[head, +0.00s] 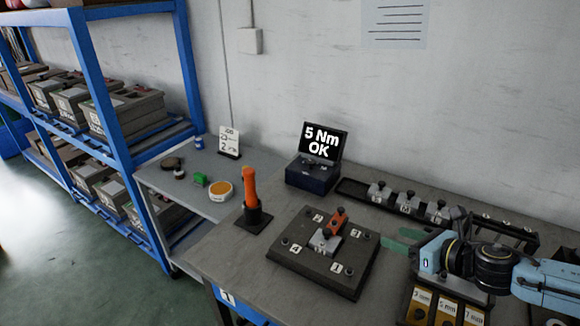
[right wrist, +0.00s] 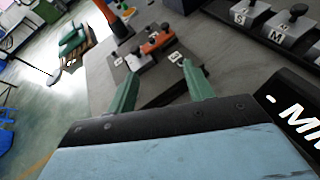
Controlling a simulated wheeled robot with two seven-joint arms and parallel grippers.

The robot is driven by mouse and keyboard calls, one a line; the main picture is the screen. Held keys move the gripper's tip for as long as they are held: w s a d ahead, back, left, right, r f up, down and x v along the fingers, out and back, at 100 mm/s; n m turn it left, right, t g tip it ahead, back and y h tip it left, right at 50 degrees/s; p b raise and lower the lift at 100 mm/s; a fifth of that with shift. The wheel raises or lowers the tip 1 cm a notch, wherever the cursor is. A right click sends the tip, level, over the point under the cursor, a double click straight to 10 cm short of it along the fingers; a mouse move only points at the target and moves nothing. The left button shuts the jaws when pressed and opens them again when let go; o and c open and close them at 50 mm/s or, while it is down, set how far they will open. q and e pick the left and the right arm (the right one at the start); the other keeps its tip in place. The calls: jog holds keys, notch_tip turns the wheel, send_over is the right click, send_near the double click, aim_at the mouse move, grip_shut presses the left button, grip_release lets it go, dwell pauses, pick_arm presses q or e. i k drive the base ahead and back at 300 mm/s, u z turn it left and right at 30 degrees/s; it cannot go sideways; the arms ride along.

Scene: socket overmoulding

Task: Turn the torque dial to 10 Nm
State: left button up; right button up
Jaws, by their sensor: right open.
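The torque box (head: 312,176) is a dark blue box at the back of the bench, with a raised black screen (head: 322,142) reading "5 Nm OK". Its top is dark, and I cannot make out the dial's setting there. An orange-handled tool (head: 250,188) stands upright in a black holder at the bench's left side. My right gripper (head: 400,241) is open and empty, to the right of the fixture plate and apart from the torque box. Its green fingers (right wrist: 159,76) stand apart in the right wrist view. My left gripper is not in view.
A dark fixture plate (head: 290,262) with numbered corners and an orange clamp (head: 337,219) lies in front of the torque box. A black tray (head: 357,190) with several grey blocks runs along the back right. Labelled bins (head: 445,306) stand at front right. A blue shelf rack (head: 92,75) is at left.

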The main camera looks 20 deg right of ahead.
aim_at(310, 162)
jog(key=u, duration=0.05)
jog(key=i, duration=0.9)
